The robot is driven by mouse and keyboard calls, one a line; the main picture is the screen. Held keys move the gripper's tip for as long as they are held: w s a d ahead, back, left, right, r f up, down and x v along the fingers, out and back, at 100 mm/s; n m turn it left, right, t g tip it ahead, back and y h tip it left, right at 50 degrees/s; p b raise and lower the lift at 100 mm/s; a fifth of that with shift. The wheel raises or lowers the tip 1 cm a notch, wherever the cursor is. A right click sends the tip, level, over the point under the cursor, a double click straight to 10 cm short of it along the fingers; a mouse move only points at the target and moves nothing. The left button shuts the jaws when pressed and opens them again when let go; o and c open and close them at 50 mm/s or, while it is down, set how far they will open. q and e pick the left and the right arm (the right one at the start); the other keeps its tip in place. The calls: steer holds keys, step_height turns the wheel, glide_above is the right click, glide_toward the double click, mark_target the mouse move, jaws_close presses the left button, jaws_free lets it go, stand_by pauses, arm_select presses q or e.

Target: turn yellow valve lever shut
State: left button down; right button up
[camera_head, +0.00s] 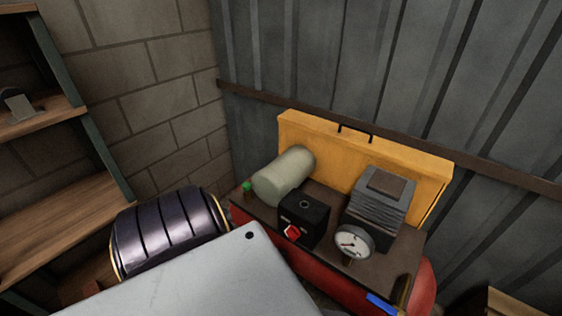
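I cannot make out a yellow valve lever in the camera_head view. A red compressor tank (424,290) lies at the lower right, with a dark top plate (376,276) carrying its fittings. These are a pale cylinder (284,176), a black box (304,217) with a red knob (292,233), a round white gauge (353,243) and a grey finned block (378,207). A small blue part (381,303) and a dull brownish-yellow piece (404,291) sit at its front right end. A yellow-orange panel (360,160) stands behind. Neither gripper shows.
A large pale grey plate (210,285) fills the lower middle and hides part of the tank. A dark ribbed drum shape (170,235) with gold rims is at the left. Wooden shelves (60,218) stand far left. Block and corrugated metal walls close the back.

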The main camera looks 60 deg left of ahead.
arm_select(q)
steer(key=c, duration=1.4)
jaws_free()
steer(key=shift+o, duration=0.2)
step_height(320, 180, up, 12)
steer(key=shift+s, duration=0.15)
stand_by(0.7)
